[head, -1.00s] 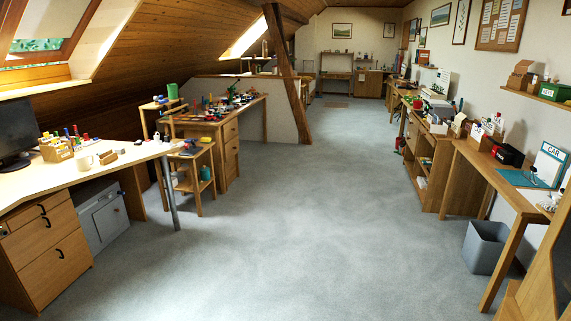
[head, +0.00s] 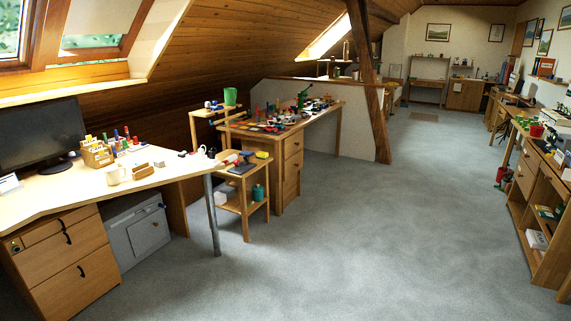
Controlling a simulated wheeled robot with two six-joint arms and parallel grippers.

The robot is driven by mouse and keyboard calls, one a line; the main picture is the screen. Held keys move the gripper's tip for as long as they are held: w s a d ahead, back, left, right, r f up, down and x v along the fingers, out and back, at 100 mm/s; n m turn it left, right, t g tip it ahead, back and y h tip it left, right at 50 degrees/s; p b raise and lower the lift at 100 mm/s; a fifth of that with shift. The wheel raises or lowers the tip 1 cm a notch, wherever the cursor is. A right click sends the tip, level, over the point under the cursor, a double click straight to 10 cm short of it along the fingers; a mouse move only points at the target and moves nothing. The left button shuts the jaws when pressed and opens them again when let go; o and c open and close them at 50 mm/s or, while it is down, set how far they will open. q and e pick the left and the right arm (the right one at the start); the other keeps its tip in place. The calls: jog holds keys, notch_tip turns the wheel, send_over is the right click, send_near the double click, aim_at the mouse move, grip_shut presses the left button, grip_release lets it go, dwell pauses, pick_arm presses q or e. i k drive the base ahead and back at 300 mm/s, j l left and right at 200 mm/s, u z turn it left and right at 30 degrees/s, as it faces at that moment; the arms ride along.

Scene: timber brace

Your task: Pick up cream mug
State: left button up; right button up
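A cream mug (head: 115,174) stands upright on the pale-topped desk (head: 70,201) at the left of the head view. It is beside a small wooden block-like item (head: 142,170) and in front of a wooden organiser (head: 97,153). A second light mug-like object (head: 202,150) shows near the desk's far right end, too small to tell clearly. Neither of my grippers is in view.
A monitor (head: 40,132) stands at the back of the desk. A metal desk leg (head: 212,215) and a small side table (head: 243,180) stand to its right. A timber brace (head: 374,85) rises beyond. Grey carpet (head: 330,250) is clear in the middle.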

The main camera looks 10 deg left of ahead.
aim_at(112, 173)
jog(key=i+j+u, duration=0.2)
jog(key=i+u, duration=0.6)
jog(key=i, duration=0.15)
jog(key=i+u, duration=0.45)
jog(key=i+l+u, duration=0.4)
jog(key=i+j, duration=0.1)
jog(key=i, duration=0.05)
